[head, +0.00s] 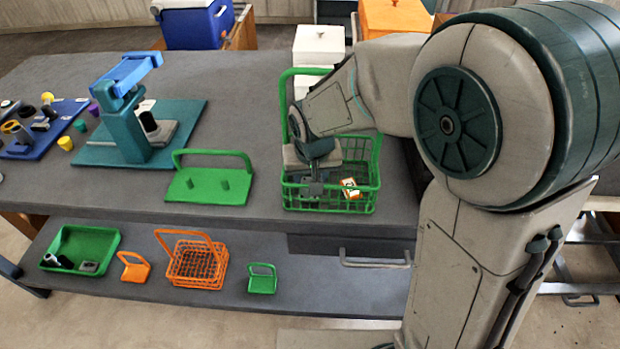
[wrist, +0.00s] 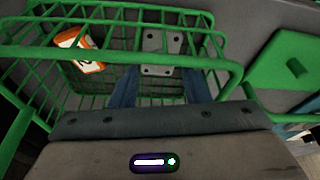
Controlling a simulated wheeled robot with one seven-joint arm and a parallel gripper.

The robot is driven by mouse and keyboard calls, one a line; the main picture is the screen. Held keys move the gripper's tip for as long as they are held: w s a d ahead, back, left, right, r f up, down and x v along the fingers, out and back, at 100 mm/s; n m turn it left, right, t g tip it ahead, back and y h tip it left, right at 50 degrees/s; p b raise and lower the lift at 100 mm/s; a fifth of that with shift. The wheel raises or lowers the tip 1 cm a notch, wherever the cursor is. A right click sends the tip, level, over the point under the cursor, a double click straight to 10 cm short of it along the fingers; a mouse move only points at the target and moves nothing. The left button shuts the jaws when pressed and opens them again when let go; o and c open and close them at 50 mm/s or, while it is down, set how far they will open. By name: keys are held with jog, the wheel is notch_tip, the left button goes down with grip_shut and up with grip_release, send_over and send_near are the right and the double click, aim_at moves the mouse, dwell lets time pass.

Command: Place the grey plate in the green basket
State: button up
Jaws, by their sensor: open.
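The green basket (head: 330,203) stands on the worktop, with its tall handle up on the left side. Its rim and wire walls also fill much of the wrist view (wrist: 215,62). The grey plate (wrist: 162,52), a small piece with several holes, is inside the basket wires in the wrist view. I cannot tell whether it lies flat or leans. My gripper (head: 313,186) reaches down into the basket. In the wrist view its two fingers (wrist: 161,88) are apart, one at each side of the plate's near end, and no grip on it shows.
An orange and white box (head: 350,188) is also in the basket, right of my gripper. A green rack with a handle (head: 208,186) stands to the left, and a teal press (head: 128,130) beyond it. A lower shelf holds an orange basket (head: 197,264) and a green tray (head: 82,248).

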jog(key=a+v, duration=0.1)
jog(key=v, duration=0.9)
jog(key=s+d+f+m, duration=0.1)
jog(key=s+d+m, duration=0.1)
jog(key=s+d, duration=1.1)
jog(key=d, duration=0.3)
jog(key=shift+d+f+h, duration=0.3)
jog(key=shift+d, duration=0.05)
